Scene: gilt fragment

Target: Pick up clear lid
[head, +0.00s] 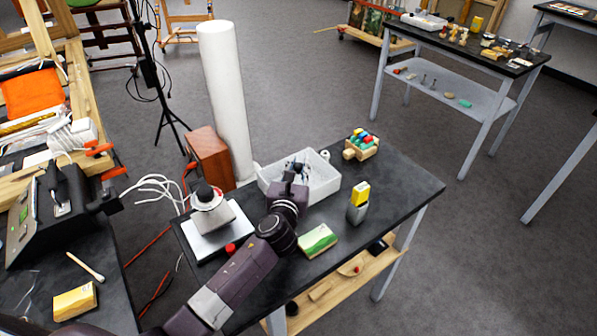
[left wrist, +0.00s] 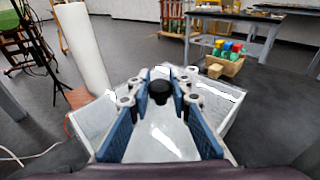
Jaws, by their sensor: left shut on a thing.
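The clear lid has a black knob (left wrist: 159,91), seen between my fingertips in the left wrist view. The lid is see-through; only pale glints mark its surface. My left gripper (left wrist: 160,84) is shut on the knob. In the head view, my left gripper (head: 294,170) is over a white open bin (head: 323,190) on the dark table. The bin's walls also show around the fingers in the left wrist view (left wrist: 92,120). I cannot tell whether the lid touches the bin. My right gripper is not in view.
On the dark table (head: 400,192) are a wooden crate of coloured items (head: 363,147), a grey holder with a yellow block (head: 357,205), a green box (head: 317,241) and a white scale-like device (head: 215,225). A white column (head: 224,100) stands behind.

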